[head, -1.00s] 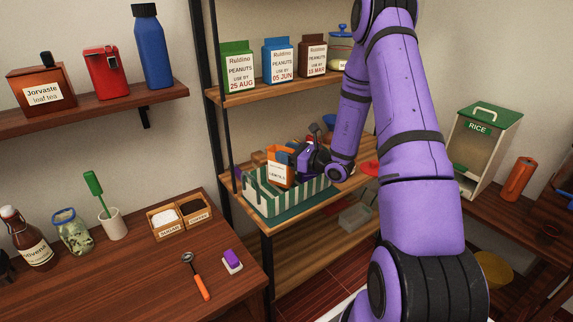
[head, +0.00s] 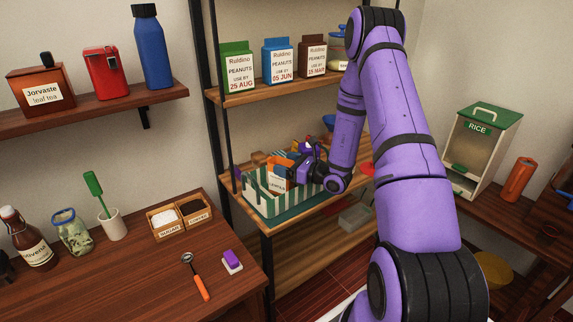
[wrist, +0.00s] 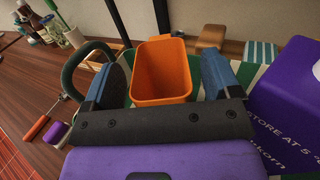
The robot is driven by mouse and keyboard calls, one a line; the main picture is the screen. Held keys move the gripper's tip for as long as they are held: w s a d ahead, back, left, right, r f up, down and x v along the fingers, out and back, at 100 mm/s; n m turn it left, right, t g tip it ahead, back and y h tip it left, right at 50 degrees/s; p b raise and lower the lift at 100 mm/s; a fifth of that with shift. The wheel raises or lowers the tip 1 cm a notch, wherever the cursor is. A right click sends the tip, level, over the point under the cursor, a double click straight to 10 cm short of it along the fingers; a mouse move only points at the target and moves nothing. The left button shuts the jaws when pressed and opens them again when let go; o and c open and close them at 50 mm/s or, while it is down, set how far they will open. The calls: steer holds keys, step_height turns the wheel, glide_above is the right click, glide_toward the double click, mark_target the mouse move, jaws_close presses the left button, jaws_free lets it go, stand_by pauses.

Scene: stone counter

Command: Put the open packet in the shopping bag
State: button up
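The open packet is orange with a white label (head: 277,183) and an open top. It stands within the green-and-white striped shopping bag (head: 258,206) on the middle shelf, its upper part showing above the near rim. My gripper (head: 296,160) is at the packet's upper right in the head view. In the wrist view the packet (wrist: 160,72) lies between my two blue finger pads, with a visible gap on the right side, so the gripper looks open around it. The bag's dark green handle (wrist: 72,68) loops beside the left finger. The packet's base is hidden.
A purple box (wrist: 290,105) with printed text is close by my right finger. Peanut cartons (head: 279,61) stand on the shelf above. A dark wood counter (head: 130,270) with a scoop, purple-topped block and condiments is at left.

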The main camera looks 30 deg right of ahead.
steer(key=shift+s+d+r, duration=0.1)
steer(key=shift+s, duration=0.05)
steer(key=v, duration=1.1)
steer(key=s+a+r+n+g+y, duration=0.2)
steer(key=s+a+r+n+g, duration=0.2)
steer(key=a+r+n+g, duration=0.45)
steer(key=s+a+r+n+g+y, duration=0.2)
steer(key=s+a+r+n+g, duration=0.25)
steer(key=a+r+n, duration=0.5)
steer(key=s+a+r+n+t+h, duration=0.2)
steer(key=s+r+n+h, duration=1)
steer(key=s, duration=0.4)
steer(key=shift+r+n, duration=0.3)
steer(key=shift+r, duration=0.55)
steer(key=shift+s, duration=0.1)
